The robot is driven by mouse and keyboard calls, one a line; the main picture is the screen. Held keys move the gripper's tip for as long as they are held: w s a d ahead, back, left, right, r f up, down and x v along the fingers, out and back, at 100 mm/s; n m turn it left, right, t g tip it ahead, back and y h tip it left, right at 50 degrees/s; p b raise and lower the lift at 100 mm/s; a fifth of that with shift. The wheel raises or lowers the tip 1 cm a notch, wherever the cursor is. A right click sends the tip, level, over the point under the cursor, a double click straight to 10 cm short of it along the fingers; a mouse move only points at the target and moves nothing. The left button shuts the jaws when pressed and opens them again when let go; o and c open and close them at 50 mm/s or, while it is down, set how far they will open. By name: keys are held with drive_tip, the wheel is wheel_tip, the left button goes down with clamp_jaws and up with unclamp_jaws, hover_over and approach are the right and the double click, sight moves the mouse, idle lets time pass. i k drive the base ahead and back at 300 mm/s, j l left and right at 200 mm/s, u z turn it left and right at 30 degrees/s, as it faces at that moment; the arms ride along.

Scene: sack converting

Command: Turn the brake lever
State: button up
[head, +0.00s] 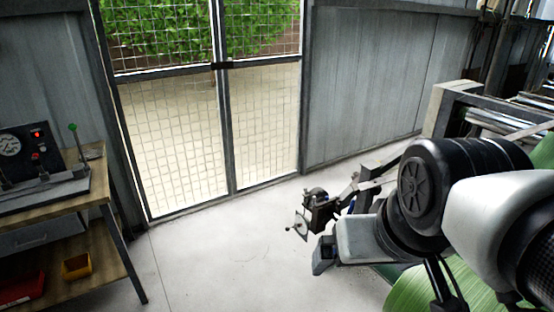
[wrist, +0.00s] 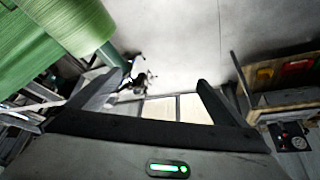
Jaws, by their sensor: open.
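A dark brake-like mechanism (head: 319,205) sits at the end of the machine's metal arm, with a small pale plate and a thin rod ending in a small knob (head: 290,229). It is small, so I cannot tell for sure which part is the brake lever. The same mechanism seems to show in the wrist view (wrist: 140,80), beyond and between my fingers, near the left one. My gripper (wrist: 160,82) is open and empty, its fingers apart. In the head view my gripper (head: 324,254) is in front of the mechanism, and my arm hides much of the machine.
A green roll (wrist: 50,35) is close on the left in the wrist view. A wooden bench (head: 95,190) at left carries a gauge box (head: 20,150) and a green-knobbed lever (head: 73,128). A yellow bin (head: 77,266) is below. Pale floor (head: 215,265) between is clear, before a mesh gate (head: 228,130).

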sight(293, 227)
drive_tip(key=i+j, duration=0.2)
drive_tip(key=i, duration=0.3)
drive_tip(key=i+j+z, duration=0.1)
drive_tip(key=i, duration=0.4)
drive_tip(key=i+j, duration=0.35)
drive_tip(key=i, duration=0.15)
drive_tip(key=i+j+z, duration=0.1)
drive_tip(key=i+j, duration=0.15)
drive_tip(key=i, duration=0.2)
drive_tip(key=i+j, duration=0.25)
drive_tip(key=i, duration=0.25)
drive_tip(key=i+j, duration=0.3)
drive_tip(key=i, duration=0.2)
drive_tip(key=z, duration=0.05)
